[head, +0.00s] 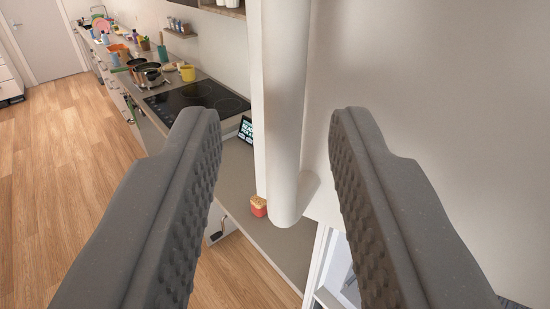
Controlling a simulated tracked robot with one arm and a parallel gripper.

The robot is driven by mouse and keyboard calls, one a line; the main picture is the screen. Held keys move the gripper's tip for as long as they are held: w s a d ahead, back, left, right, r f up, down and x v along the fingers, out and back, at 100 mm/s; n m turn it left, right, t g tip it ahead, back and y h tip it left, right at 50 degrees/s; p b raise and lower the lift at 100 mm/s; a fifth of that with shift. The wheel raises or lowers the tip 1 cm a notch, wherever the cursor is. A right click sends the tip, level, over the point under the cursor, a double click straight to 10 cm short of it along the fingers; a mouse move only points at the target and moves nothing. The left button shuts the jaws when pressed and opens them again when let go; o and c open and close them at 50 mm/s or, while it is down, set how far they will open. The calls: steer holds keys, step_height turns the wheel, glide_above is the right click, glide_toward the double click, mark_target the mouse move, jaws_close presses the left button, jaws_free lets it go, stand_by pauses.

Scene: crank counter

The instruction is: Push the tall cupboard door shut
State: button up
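A large, smooth white panel (440,85), which looks like the tall cupboard door, fills the right of the view. A long, rounded white upright bar (289,110) runs down along its left side and ends above the counter. I cannot tell whether the bar is a handle or the door's edge. My gripper (275,118) is open and empty, its two dark ridged fingers wide apart. The bar shows between the fingers, farther off, with no contact visible. The right finger hides part of the panel. The door's hinge and how far it stands open are not clear.
A counter (237,170) runs back along the left with a black hob (197,103), a pan (146,75) and several cups. A red and yellow item (258,206) sits near the bar's foot. A white frame (325,270) shows below. The wooden floor (75,165) at left is clear.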

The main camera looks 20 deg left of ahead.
steer(key=b+v, duration=0.3)
steer(key=v, duration=0.6)
steer(key=shift+s+f+b, duration=0.2)
steer(key=shift+s+b, duration=0.1)
steer(key=shift+b, duration=0.1)
stand_by(0.7)
steer(key=shift+s+d, duration=0.1)
steer(key=shift+d, duration=0.05)
stand_by(0.4)
